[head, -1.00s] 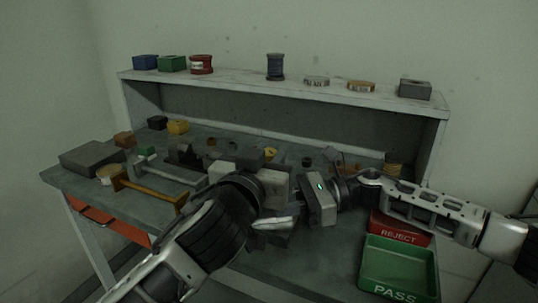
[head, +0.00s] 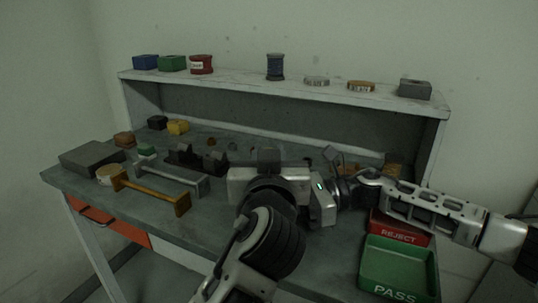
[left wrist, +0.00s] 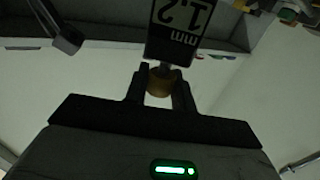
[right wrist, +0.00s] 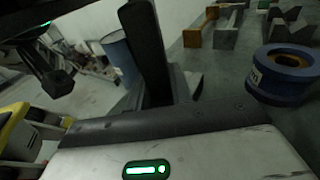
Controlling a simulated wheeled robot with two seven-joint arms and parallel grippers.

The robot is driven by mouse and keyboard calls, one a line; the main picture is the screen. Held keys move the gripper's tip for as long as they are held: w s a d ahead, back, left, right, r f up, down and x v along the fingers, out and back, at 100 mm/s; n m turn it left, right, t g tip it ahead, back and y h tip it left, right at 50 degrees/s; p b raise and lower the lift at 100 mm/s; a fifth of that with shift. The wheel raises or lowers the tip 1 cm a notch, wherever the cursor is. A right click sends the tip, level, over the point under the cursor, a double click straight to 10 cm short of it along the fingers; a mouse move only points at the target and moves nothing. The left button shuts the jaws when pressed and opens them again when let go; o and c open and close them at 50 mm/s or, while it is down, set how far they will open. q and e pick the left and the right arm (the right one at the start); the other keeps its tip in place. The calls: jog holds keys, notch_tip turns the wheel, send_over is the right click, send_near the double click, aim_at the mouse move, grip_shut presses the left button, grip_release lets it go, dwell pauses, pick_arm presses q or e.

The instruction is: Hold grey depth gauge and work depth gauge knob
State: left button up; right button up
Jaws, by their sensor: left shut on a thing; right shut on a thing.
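The grey depth gauge shows in the left wrist view as a dark body (left wrist: 178,30) with a light display reading 1.2 mm, turned in the picture. Below it is its brass-coloured knob (left wrist: 159,88). My left gripper (left wrist: 160,80) is shut on this knob, one dark finger on each side. In the head view, a dark block (head: 268,156) that looks like the gauge shows just above the left gripper's pale body. My right gripper (right wrist: 152,45) is shut, at the right of the left one in the head view; what its fingers hold is mostly hidden, apparently the gauge.
A green PASS tray (head: 398,262) and a red REJECT tray (head: 398,228) are at the right. An orange-brown handle (head: 150,192) and a grey handle (head: 172,176) lie at the left. A shelf (head: 290,88) with several small items runs behind.

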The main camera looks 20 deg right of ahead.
pick_arm(q)
jog(key=o, duration=1)
jog(key=shift+c, duration=0.2)
jog(key=shift+a+h, duration=0.1)
jog(key=shift+h, duration=0.2)
